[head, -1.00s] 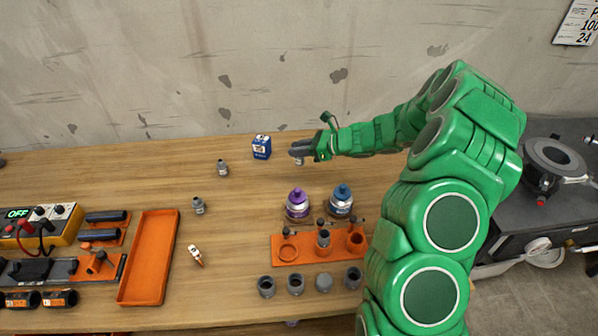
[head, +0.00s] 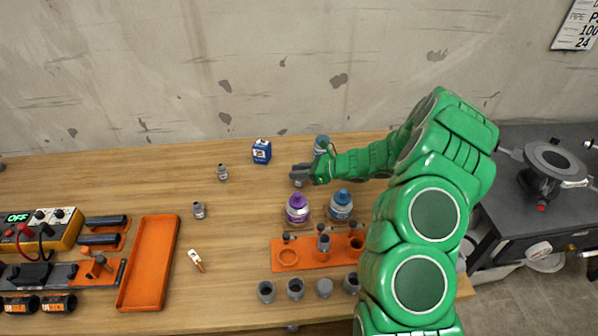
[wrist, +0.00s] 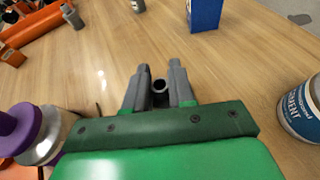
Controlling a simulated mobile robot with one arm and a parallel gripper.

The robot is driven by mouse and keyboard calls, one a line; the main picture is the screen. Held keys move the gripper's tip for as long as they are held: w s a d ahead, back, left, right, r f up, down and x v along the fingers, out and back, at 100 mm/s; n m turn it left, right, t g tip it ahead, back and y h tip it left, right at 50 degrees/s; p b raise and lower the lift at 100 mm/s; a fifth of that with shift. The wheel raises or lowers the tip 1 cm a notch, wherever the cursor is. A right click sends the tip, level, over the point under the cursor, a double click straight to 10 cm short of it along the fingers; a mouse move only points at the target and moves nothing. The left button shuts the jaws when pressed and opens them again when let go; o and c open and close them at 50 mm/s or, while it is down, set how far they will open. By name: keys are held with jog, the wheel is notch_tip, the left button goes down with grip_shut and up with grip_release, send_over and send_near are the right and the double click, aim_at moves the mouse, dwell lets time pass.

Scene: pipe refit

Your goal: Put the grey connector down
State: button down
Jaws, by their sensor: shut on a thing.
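My gripper (head: 298,174) is shut on a grey connector (wrist: 160,86), whose round open end shows between the fingers in the wrist view. The fingers hide most of it. In the head view, the gripper is over the back middle of the wooden table (head: 150,185), behind the purple-capped can. I cannot tell whether the connector touches the table. Two other grey fittings stand left of my gripper, one farther back (head: 222,172) and one nearer (head: 198,210).
A blue box (head: 262,151) stands back left of my gripper. Another can (head: 321,144) is behind. An orange tray (head: 150,262) lies left.

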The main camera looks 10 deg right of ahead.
jog(key=shift+f, duration=0.1)
jog(key=c, duration=0.9)
grip_release()
jog(key=shift+c, duration=0.2)
jog(key=shift+d+r, duration=0.1)
jog(key=shift+r, duration=0.1)
jog(key=v, duration=1.2)
jog(key=s+a+r+n+g+h, duration=0.2)
jog(key=s+a+r+n+g, duration=0.1)
jog(key=s+a+r+n, duration=0.6)
jog(key=s+a+r+n+g+h, duration=0.1)
jog(key=s+a+r+n+g, duration=0.4)
jog(key=s, duration=0.5)
jog(key=s+d+r+n+h, duration=0.2)
jog(key=s+d+n+h, duration=0.1)
jog(key=s, duration=0.5)
jog(key=s+d+r+n+h, duration=0.2)
jog(key=s+d+h, duration=0.1)
jog(key=s, duration=0.6)
jog(key=s+d+r+n+t+h, duration=0.1)
jog(key=s+d+r+n+h, duration=0.1)
jog(key=s, duration=0.7)
jog(key=d+n+h, duration=0.1)
jog(key=d, duration=0.1)
jog(key=shift+d+r+n+h, duration=0.3)
jog(key=shift+d, duration=0.1)
